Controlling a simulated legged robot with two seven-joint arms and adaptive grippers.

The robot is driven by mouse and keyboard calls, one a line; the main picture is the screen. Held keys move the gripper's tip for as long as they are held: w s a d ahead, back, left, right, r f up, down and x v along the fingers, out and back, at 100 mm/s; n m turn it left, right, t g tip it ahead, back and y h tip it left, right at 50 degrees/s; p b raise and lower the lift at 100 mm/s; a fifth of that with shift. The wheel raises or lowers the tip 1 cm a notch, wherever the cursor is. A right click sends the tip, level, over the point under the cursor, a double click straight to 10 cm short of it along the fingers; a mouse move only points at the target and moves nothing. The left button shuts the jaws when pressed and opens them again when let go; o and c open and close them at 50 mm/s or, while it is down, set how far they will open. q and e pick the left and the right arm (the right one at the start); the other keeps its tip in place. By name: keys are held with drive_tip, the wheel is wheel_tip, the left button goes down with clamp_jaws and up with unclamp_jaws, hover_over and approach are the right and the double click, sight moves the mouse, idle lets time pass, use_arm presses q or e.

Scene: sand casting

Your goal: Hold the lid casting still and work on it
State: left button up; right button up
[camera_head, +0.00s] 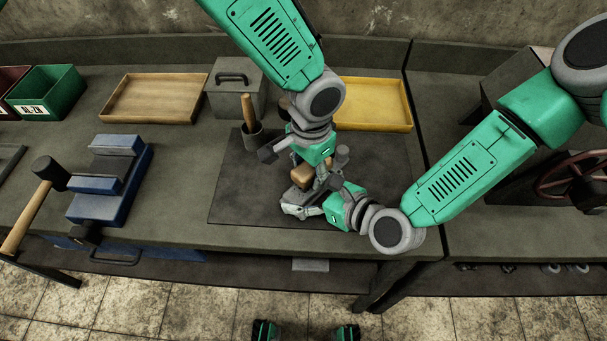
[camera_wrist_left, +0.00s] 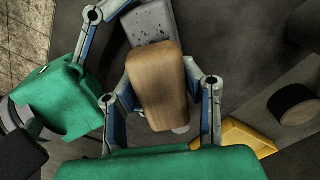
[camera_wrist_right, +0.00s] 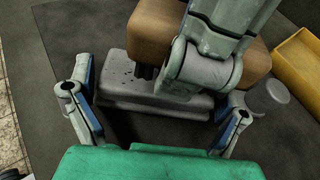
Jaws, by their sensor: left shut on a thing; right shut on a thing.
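The grey lid casting (camera_wrist_right: 150,80), its face dark-speckled, lies low over the dark mat (camera_head: 235,190). My right gripper (camera_wrist_right: 155,105) is shut on it from the sides; in the head view this gripper (camera_head: 312,207) mostly hides it. My left gripper (camera_wrist_left: 162,95) is shut on a tan wooden block (camera_wrist_left: 155,80), which looks like a brush back. The block (camera_wrist_right: 160,35) is over the casting, with a dark bristle-like patch under its edge; contact is unclear. The casting (camera_wrist_left: 150,22) also shows beyond the block in the left wrist view.
Left of the mat are a blue vise (camera_head: 100,195) and a mallet (camera_head: 28,210). Behind are a wooden tray (camera_head: 150,100), a grey lidded box (camera_head: 235,97), a yellow tray (camera_head: 378,105) and a dark cup (camera_head: 253,139) with a wooden-handled tool.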

use_arm(q)
drive_tip(key=shift+w+d+r, duration=0.1)
drive_tip(key=shift+w+d, duration=0.15)
drive_tip(key=shift+w+r, duration=0.1)
drive_tip(key=shift+r, duration=0.85)
clamp_jaws()
drive_tip(key=shift+a+r, duration=0.1)
drive_tip(key=shift+r, duration=1.9)
drive_tip(key=shift+r, duration=1.5)
